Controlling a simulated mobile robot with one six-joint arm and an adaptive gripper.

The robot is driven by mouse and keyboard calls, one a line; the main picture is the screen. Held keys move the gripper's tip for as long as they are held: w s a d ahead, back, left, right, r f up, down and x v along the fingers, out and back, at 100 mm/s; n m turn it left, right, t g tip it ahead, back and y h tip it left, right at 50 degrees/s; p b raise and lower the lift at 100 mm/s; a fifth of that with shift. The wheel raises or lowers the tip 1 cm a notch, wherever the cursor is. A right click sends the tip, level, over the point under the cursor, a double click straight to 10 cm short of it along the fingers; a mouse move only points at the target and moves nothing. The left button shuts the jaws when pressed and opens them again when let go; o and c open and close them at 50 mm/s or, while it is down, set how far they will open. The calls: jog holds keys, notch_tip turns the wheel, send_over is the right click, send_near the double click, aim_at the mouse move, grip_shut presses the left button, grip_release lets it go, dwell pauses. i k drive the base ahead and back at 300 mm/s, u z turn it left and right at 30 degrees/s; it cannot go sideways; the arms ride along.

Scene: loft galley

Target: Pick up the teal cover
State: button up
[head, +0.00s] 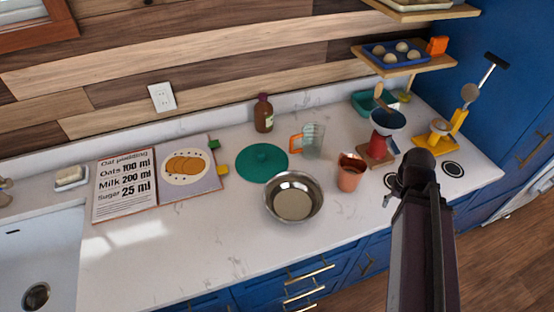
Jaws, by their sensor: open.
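My dark arm rises from the bottom right, well to the right of the cover. No gripper fingers show in the head view.
A measuring jug (314,142) with an orange handle stands right of the cover, a brown bottle (264,115) behind it. An open recipe book (125,190) lies left. A copper cup (350,173) and red scale (383,140) stand right. Counter front left is clear.

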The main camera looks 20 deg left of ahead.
aim_at(258, 163)
jog(key=z, duration=0.4)
jog(key=k, duration=1.35)
jog(key=u, duration=1)
jog(key=i, duration=1)
